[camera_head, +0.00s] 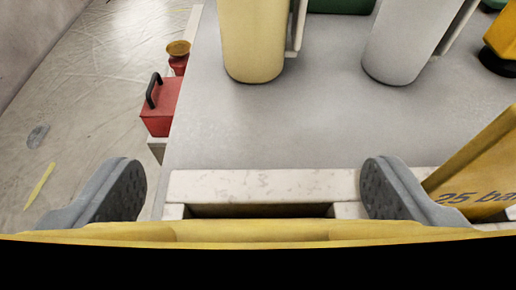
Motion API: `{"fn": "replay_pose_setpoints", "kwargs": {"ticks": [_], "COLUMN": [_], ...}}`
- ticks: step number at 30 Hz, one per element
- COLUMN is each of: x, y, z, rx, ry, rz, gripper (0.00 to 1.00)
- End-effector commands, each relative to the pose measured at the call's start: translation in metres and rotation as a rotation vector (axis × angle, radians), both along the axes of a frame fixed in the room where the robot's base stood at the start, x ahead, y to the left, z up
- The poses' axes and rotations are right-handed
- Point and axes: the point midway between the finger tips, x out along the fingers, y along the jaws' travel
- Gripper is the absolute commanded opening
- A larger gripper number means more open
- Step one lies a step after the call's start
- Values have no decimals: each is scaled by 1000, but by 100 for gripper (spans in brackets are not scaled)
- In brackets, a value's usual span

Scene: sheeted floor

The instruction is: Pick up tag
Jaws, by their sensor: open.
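My gripper (252,180) is open, with its two grey padded fingers far apart at the left and right of the lower view. Nothing is held between them. No thing is clearly recognisable as the tag. A yellow piece with dark lettering "25 bar" (478,165) stands tilted at the right edge, just right of the right finger and partly cut off. A thin yellow strip (40,186) and a small grey oval piece (37,136) lie on the sheeted floor at the left, beyond the left finger.
A pale speckled bar (262,184) with a dark gap below lies between the fingers, at the near edge of a grey surface (300,130). A cream container (252,45) and a grey container (402,45) stand behind. A red box (162,110) is at the left.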

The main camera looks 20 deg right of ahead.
Motion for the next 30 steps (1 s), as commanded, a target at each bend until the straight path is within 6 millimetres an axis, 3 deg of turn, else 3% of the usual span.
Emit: {"fn": "replay_pose_setpoints", "kwargs": {"ticks": [8,12,15,30], "x": [4,4,4,4], "y": [-1,-1,-1,-1], "z": [-1,-1,-1,6], "rx": [0,0,0,0], "ry": [-1,-1,-1,-1], "rz": [1,1,1,0], "gripper": [70,31,22,21]}}
